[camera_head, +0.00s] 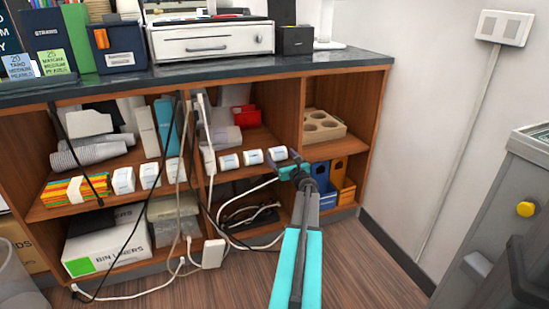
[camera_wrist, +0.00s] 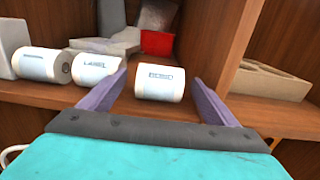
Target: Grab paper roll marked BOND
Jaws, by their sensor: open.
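A white paper roll (camera_wrist: 160,88) lies on the shelf in the middle of the wrist view. Its boxed mark looks like BOND but is small and blurred; it is the rightmost roll (camera_head: 277,153) in the head view. My gripper (camera_wrist: 158,85) is open, with one purple finger to each side of this roll and gaps visible between. In the head view my gripper (camera_head: 288,157) is at the shelf front. A roll marked LABEL (camera_wrist: 96,66) lies just left of the left finger. Another roll (camera_wrist: 42,64) lies further left, its mark unreadable.
A cup holder tray (camera_head: 322,126) stands right of the divider, beside my right finger. A red container (camera_head: 247,116) and grey cups (camera_head: 226,138) lie behind the rolls. More white rolls (camera_head: 149,175) are further left. Cables (camera_head: 189,190) hang before the shelves.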

